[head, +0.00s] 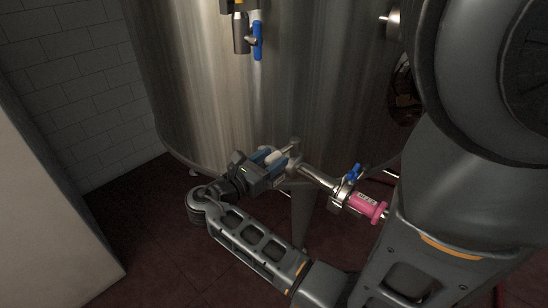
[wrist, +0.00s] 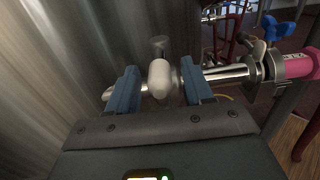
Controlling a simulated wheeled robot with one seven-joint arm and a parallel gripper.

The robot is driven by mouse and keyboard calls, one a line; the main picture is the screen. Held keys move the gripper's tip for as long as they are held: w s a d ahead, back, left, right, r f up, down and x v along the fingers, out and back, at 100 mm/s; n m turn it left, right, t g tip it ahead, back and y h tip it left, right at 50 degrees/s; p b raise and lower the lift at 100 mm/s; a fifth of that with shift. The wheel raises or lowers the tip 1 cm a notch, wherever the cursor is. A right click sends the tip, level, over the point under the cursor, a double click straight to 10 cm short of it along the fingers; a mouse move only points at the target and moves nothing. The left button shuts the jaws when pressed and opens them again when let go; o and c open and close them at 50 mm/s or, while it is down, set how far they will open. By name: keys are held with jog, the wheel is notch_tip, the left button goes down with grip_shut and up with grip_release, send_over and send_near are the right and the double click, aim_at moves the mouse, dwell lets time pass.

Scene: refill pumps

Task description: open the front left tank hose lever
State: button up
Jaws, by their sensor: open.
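The tank (head: 275,100) is a large brushed steel cylinder. A steel pipe (head: 318,175) with a valve stands out low at its front. The valve's lever, with a pale rounded end (wrist: 160,80), points towards my wrist camera. My gripper (head: 274,156) is low by the tank wall at this valve. Its two blue fingers are open in the wrist view (wrist: 161,74), one on each side of the lever end. Small gaps seem to show beside the lever, so it is not clamped. The lever's base is partly hidden.
To the right on the pipe are a small blue handle (head: 353,172) and a pink hose fitting (head: 366,206). A blue-handled tap (head: 257,38) hangs higher on the tank. A pale panel (head: 50,210) stands at the left. Dark red floor lies below.

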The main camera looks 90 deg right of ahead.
jog(key=shift+s+d, duration=0.45)
jog(key=shift+d, duration=0.05)
grip_shut()
dwell(0.4)
